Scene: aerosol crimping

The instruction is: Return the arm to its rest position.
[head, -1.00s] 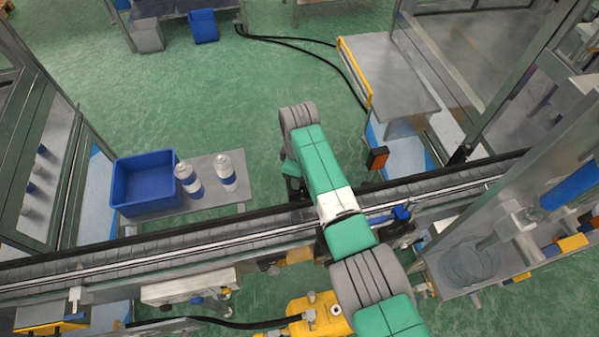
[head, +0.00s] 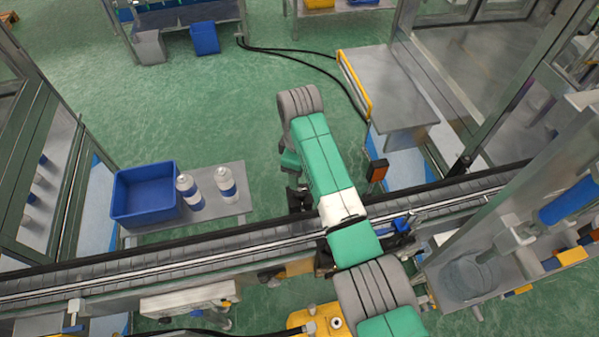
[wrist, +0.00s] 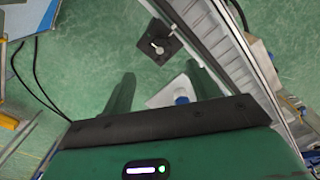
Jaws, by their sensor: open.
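My green and grey arm (head: 322,165) reaches over the conveyor (head: 170,258) in the head view, its far grey joint above the floor beyond the belt. My gripper is mostly hidden beneath the arm there. In the wrist view my gripper (wrist: 163,88) shows two dark green fingers standing apart with nothing held between them. Green floor and part of a white and blue thing (wrist: 178,96) show beyond the fingers.
A metal table (head: 390,85) and an orange-faced box (head: 377,171) are to the right. Open floor lies beyond the belt.

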